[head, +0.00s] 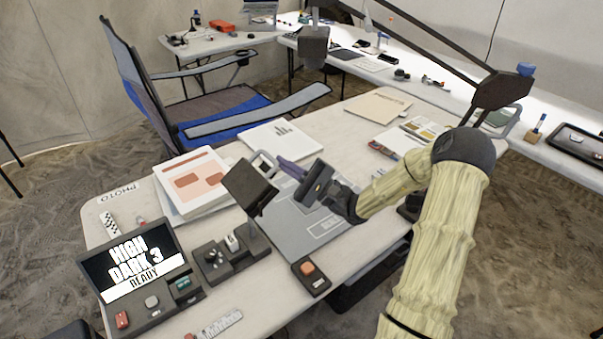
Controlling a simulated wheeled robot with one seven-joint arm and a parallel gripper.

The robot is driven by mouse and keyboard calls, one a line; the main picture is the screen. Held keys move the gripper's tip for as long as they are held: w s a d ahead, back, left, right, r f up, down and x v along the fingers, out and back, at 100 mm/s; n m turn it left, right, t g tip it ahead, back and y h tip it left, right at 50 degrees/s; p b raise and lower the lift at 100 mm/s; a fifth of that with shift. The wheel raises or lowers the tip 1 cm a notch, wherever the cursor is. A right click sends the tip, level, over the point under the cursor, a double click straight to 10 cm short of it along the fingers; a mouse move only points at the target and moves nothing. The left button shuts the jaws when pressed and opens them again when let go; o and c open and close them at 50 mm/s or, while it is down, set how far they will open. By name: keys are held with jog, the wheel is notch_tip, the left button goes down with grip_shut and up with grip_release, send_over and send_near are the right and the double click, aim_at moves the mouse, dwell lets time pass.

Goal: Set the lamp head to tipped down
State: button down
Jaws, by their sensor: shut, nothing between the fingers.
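The lamp head (250,187) looks like a dark square panel on a short post, above a small control base (230,257) on the near table. It is tilted, and its front face is not clearly shown. A pale loop handle (263,161) stands at its upper edge. My gripper (284,165) is shut, with its purple-grey fingers pointing left at the handle, just right of the lamp head. I cannot tell whether the fingertips touch the handle. Nothing shows held between them.
A console screen (143,262) reads "HIGH DARK 3 READY". A small box with an orange button (309,275) sits at the table's front edge. Papers (195,180) and a grey folder (310,232) lie around the lamp. A folding chair (210,110) stands behind.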

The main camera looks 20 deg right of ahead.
aim_at(254, 178)
jog(key=shift+s+a+r, duration=0.2)
jog(key=shift+a+r, duration=0.25)
jog(key=shift+s+a+r, duration=0.15)
jog(key=shift+a+r, duration=0.25)
jog(key=shift+r, duration=0.05)
jog(key=shift+r+p, duration=0.15)
jog(key=shift+p, duration=0.15)
jog(key=r+n+g+p, duration=0.1)
jog(key=a+r+n+g+p, duration=0.1)
jog(key=p, duration=0.1)
jog(key=shift+s+n, duration=0.2)
jog(key=shift+n, duration=0.1)
